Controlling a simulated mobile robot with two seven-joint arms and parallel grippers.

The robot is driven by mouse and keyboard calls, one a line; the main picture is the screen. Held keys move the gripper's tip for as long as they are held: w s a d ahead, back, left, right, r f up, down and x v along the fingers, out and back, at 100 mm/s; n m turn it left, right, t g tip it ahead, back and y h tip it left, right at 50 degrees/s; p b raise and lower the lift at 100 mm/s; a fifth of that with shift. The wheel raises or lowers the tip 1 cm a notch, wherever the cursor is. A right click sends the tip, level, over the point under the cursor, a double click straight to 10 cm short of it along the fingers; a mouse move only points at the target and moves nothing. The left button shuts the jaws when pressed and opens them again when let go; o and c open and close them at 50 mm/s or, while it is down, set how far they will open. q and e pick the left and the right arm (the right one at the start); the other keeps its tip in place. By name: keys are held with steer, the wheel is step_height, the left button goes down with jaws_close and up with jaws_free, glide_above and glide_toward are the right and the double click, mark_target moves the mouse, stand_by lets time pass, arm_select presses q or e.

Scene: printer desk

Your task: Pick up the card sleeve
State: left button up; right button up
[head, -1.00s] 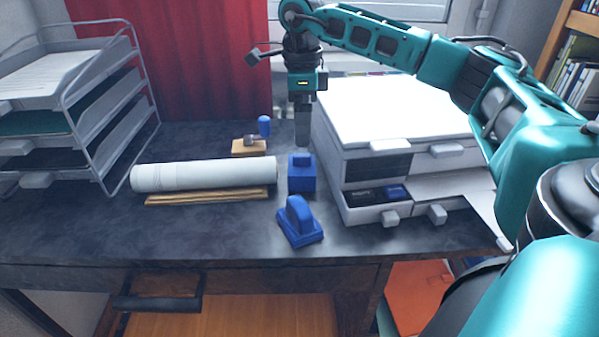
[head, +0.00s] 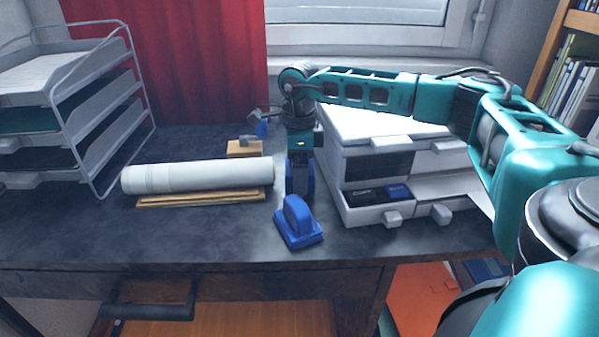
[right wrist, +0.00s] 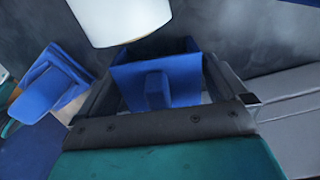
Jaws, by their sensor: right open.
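A blue block with a raised tab, which I take to be the card sleeve (right wrist: 185,82), stands on the dark desk between the paper roll and the printer. In the head view the card sleeve (head: 310,182) is mostly hidden behind my right gripper (head: 299,184). My right gripper, also in the right wrist view (right wrist: 158,88), is open and points down over it. The block and its tab lie between the two dark fingers; I cannot tell whether they touch. My left gripper is out of view.
A second blue piece with a rounded handle (head: 298,222) stands just in front. A white roll (head: 195,177) lies to the left on a wooden strip (head: 200,199). The white printer (head: 362,215) is close on the right. A letter tray (head: 95,150) stands far left. The front left desk is clear.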

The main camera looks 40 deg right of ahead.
steer(key=shift+c, duration=0.8)
steer(key=c, duration=0.6)
steer(key=shift+r, duration=0.1)
